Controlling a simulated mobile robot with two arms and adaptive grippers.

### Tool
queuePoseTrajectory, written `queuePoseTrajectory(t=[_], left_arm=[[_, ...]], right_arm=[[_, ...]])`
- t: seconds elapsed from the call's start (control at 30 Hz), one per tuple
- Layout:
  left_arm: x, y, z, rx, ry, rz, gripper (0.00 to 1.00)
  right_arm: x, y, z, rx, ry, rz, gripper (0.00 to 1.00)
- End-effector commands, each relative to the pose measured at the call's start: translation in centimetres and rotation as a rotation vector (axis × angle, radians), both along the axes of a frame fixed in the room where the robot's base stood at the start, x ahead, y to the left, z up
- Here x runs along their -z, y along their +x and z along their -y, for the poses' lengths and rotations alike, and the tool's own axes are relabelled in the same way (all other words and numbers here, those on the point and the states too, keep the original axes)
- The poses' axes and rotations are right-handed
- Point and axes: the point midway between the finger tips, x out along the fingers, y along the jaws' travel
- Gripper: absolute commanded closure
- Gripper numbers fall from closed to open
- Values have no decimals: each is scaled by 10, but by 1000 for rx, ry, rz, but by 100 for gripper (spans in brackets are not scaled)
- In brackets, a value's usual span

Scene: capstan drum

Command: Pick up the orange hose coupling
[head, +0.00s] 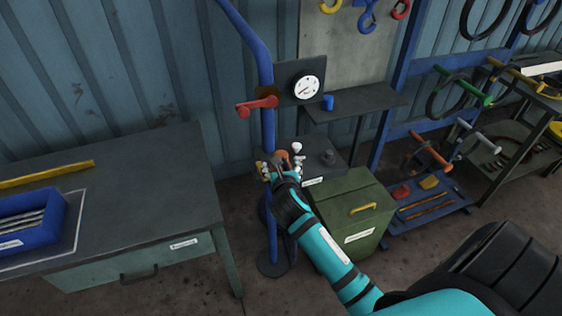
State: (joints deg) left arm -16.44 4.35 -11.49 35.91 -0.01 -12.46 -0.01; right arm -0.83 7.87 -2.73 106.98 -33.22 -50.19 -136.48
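A small orange piece (282,156), which looks like the orange hose coupling, shows at the small dark shelf beside the blue pipe. My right gripper (281,164) reaches it from the lower right, on the end of the teal arm. The gripper's parts lie around and in front of the coupling and hide its lower part. The view is too small to tell whether the fingers touch it or are closed on it. My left gripper is not in view.
The blue pipe (268,125) with a red lever (257,106) and a gauge (306,87) stands close by. A green box (352,205) sits under the arm. A workbench (150,190) with a blue tray (30,228) is at left. A blue rack stands at right.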

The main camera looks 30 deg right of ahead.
Motion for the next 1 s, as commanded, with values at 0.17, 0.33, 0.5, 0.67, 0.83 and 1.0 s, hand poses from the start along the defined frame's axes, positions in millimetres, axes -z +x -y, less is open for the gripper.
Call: queuePoseTrajectory(t=[0.17, 0.33, 0.5, 0.67, 0.83, 1.0], left_arm=[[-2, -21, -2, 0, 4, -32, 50], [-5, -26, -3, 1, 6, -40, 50], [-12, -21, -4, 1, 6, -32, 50], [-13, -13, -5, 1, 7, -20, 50], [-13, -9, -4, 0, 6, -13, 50], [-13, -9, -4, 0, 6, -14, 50]], right_arm=[[8, 17, 9, 1, -1, -1, 29], [13, 26, 16, 2, 0, -2, 29], [24, 44, 31, 2, 3, -1, 29], [31, 57, 37, 1, 2, 1, 29], [33, 59, 38, 0, 0, 1, 29], [32, 58, 38, 0, 0, 1, 40]])
